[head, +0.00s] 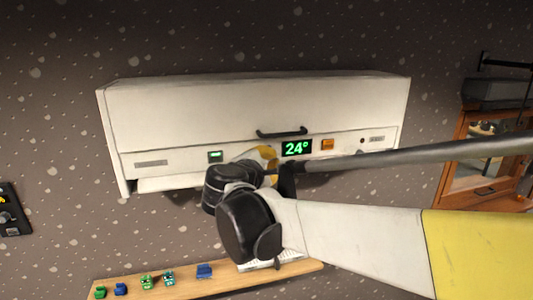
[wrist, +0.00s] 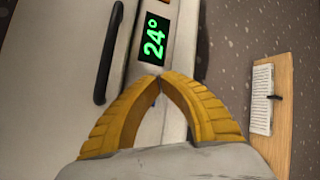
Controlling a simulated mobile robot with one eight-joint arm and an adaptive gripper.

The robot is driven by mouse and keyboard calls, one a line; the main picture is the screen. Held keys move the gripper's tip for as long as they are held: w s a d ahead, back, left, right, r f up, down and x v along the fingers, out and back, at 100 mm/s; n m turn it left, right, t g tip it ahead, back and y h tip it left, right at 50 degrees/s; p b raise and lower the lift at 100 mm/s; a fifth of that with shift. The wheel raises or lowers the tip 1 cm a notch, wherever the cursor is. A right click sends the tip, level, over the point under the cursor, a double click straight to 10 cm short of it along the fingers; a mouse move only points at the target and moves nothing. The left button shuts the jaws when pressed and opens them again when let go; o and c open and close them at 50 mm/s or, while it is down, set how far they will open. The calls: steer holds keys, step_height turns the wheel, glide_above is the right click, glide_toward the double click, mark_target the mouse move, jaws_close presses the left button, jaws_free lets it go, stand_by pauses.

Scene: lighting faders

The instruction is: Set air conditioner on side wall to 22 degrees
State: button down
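The white air conditioner (head: 250,105) is mounted on the dark speckled wall. Its display (head: 297,148) reads 24° in green; it also shows in the wrist view (wrist: 154,37), turned on its side. A green-lit button (head: 215,157) is left of the display and an orange button (head: 328,145) is right of it. My gripper (head: 267,151) is in front of the unit's lower strip, just left of the display. In the wrist view its yellow fingers (wrist: 163,77) meet at the tips, with nothing between them. Whether the tips touch the panel I cannot tell.
A dark handle (head: 282,132) sticks out above the display. Below is a wooden shelf (head: 225,280) with several small toy cars and a white ribbed object (wrist: 261,98). A wooden cabinet (head: 452,165) stands at right and a dark wall panel (head: 12,210) at far left.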

steer(key=shift+w, duration=0.2)
stand_by(0.6)
steer(key=shift+w+a, duration=0.15)
steer(key=shift+w, duration=0.1)
steer(key=shift+w+a, duration=0.1)
steer(key=shift+w, duration=0.2)
stand_by(0.6)
steer(key=shift+s, duration=0.15)
steer(key=shift+s+d+b, duration=0.2)
steer(key=shift+s+b, duration=0.1)
steer(key=shift+s, duration=0.3)
steer(key=shift+s+d, duration=0.25)
steer(key=shift+s, duration=0.55)
steer(key=shift+s+d, duration=0.2)
steer(key=shift+s, duration=0.6)
steer(key=shift+s+d, duration=0.25)
steer(key=shift+s, duration=0.55)
stand_by(0.3)
